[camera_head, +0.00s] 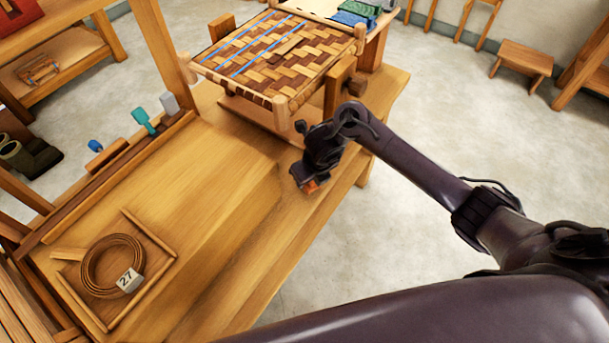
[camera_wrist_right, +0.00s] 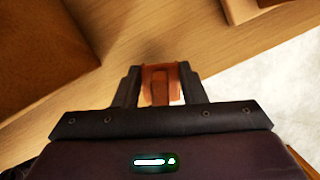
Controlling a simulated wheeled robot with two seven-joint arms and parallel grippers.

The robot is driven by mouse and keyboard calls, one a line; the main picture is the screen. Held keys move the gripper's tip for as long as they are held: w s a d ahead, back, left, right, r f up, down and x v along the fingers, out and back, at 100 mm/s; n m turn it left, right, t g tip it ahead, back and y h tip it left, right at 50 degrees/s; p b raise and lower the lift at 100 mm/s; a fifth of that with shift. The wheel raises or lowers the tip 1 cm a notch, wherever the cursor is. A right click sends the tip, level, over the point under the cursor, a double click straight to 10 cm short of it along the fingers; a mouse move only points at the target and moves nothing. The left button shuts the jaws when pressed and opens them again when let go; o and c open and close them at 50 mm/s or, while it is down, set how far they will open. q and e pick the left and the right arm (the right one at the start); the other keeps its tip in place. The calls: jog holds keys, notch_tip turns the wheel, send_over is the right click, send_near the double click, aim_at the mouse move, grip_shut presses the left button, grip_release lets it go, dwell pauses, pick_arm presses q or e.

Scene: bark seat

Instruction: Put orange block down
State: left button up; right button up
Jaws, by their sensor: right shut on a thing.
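The orange block (camera_head: 311,186) shows as a small patch at the tip of my right gripper (camera_head: 303,179) in the head view. It sits over the right edge strip of the wooden bench. In the right wrist view the orange block (camera_wrist_right: 160,85) lies between the two dark fingers of my right gripper (camera_wrist_right: 161,90), which are shut on it. The bench top (camera_wrist_right: 110,115) is behind it there. I cannot tell whether the block touches the wood. My left gripper is in neither view.
A woven bark seat frame (camera_head: 275,60) stands on the bench just beyond my right gripper. A coil of bark strip (camera_head: 112,265) with a tag "27" (camera_head: 130,280) lies in a tray at lower left. The bench surface (camera_head: 205,190) between is clear. Floor lies to the right.

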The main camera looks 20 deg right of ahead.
jog(key=shift+w+a, duration=0.65)
jog(key=shift+w, duration=0.05)
jog(key=shift+s+d+f, duration=0.1)
jog(key=shift+f, duration=0.7)
jog(key=shift+d, duration=0.1)
jog(key=shift+f, duration=0.2)
jog(key=o, duration=0.9)
jog(key=shift+r, duration=0.1)
jog(key=shift+o, duration=0.2)
